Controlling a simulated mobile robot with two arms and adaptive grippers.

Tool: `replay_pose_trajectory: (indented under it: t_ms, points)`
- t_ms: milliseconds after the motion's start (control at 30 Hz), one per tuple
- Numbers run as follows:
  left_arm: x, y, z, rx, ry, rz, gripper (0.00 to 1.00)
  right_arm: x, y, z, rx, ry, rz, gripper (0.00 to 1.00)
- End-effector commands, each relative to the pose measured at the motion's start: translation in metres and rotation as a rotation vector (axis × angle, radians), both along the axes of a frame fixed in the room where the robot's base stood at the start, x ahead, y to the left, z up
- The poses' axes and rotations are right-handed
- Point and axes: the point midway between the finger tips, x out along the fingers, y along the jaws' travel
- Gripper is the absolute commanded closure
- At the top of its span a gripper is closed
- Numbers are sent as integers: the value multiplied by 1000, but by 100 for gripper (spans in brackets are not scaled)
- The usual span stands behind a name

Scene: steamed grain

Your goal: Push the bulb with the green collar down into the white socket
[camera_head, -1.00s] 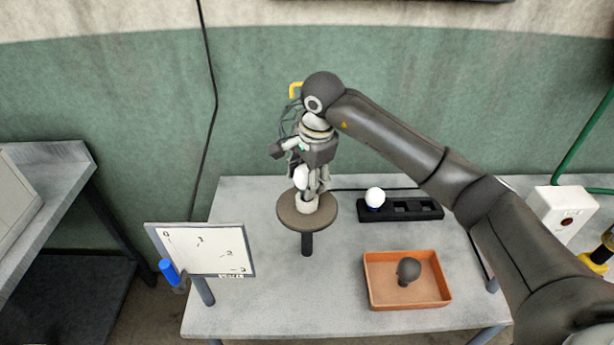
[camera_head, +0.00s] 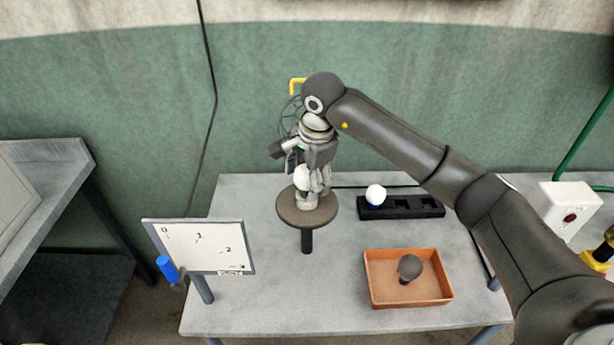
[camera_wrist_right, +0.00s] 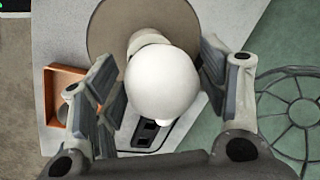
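The bulb (camera_head: 302,178) is a white globe standing upright above the round brown stand (camera_head: 290,213). In the right wrist view the bulb (camera_wrist_right: 164,84) lies between my right gripper's fingers and partly covers the white socket (camera_wrist_right: 147,40). The socket (camera_head: 306,203) sits on the stand just below the bulb. The green collar is hidden, and I cannot tell how deep the bulb sits. My right gripper (camera_head: 312,182) points down around the bulb. Its fingers (camera_wrist_right: 163,85) look spread, with a small gap beside the globe. My left gripper is out of view.
A black rack (camera_head: 418,211) holding another white bulb (camera_head: 376,194) is to the right. An orange tray (camera_head: 380,299) with a dark bulb (camera_head: 409,267) is in front. A whiteboard (camera_head: 205,245) stands front left. The table is clear between stand and tray.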

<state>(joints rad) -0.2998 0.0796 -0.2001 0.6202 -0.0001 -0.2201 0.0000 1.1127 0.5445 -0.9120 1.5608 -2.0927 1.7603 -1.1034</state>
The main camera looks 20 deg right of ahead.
Motion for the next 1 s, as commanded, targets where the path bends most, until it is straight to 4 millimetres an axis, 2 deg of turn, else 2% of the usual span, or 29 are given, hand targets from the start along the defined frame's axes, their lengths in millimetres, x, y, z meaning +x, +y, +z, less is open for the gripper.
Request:
replay_pose_trajectory:
  t_ms: [300, 433, 567, 800, 1000]
  points:
    - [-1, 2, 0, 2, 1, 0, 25, 0, 0, 0, -1, 1, 0, 25]
    - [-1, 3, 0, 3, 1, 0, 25, -1, -1, 7, -1, -1, 0, 25]
    - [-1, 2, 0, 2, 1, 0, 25, -4, -2, 28, -2, -5, 0, 25]
    - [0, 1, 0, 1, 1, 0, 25, -15, -5, 79, -1, -4, 1, 25]
    - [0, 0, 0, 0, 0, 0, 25, -21, -7, 108, -1, -2, 1, 25]
